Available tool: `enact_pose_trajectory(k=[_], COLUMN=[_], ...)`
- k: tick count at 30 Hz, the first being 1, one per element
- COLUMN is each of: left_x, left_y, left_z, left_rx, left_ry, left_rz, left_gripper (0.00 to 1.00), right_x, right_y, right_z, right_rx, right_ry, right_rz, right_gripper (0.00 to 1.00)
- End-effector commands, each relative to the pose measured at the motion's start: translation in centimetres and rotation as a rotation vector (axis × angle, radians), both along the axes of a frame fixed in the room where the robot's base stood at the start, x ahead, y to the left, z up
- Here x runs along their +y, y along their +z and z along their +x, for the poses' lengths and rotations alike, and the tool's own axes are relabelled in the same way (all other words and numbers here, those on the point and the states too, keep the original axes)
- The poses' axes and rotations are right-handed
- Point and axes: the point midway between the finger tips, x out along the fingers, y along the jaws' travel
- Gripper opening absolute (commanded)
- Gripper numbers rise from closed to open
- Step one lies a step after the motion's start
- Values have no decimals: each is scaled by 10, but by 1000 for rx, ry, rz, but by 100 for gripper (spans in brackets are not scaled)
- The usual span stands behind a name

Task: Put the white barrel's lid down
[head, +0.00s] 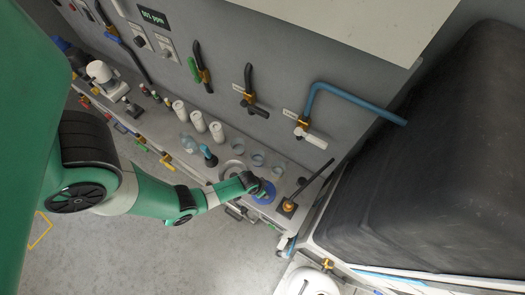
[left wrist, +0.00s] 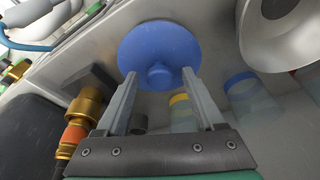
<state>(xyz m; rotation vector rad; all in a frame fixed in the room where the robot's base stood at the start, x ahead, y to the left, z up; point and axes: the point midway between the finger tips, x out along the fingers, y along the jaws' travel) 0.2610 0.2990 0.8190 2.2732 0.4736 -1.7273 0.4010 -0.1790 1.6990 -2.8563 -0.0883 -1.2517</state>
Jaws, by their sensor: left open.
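A blue round disc with a central knob (left wrist: 160,38) shows in the left wrist view, just beyond my left fingertips. It also shows in the head view as a blue patch (head: 264,194) on the grey counter, partly hidden by my gripper. My left gripper (left wrist: 160,76) is open, its fingers to either side of the knob; I cannot tell whether they touch it. In the head view my left gripper (head: 257,188) is over the counter's right part. A white rounded container (head: 309,283), perhaps the barrel, is cut off by the bottom edge. My right gripper is out of view.
Clear beakers (head: 257,159) and white cylinders (head: 197,121) stand along the counter behind. A brass fitting with a black lever (head: 288,206) is close on the right; it also shows in the wrist view (left wrist: 85,105). A large black box (head: 440,150) fills the right side.

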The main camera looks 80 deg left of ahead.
Motion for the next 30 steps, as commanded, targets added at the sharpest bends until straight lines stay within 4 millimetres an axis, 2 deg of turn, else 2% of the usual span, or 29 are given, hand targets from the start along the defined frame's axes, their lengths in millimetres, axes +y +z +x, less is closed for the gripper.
enact_pose_trajectory(k=[4,7,11,15,21,25,30], left_x=[0,-1,-4,-8,-12,-13,-13], left_y=[3,14,43,83,113,120,119], left_z=[0,-2,-9,-18,-26,-29,-30], left_rx=[0,-1,-2,0,0,0,0], left_ry=[0,0,0,0,-1,-1,0], left_rz=[0,0,1,0,0,0,0], left_gripper=[70,70,70,70,70,70,70], right_x=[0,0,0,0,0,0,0], right_y=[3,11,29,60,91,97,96], right_z=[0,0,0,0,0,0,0], right_rx=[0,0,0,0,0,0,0], right_ry=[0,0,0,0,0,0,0], right_rz=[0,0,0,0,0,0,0], right_gripper=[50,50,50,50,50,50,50])
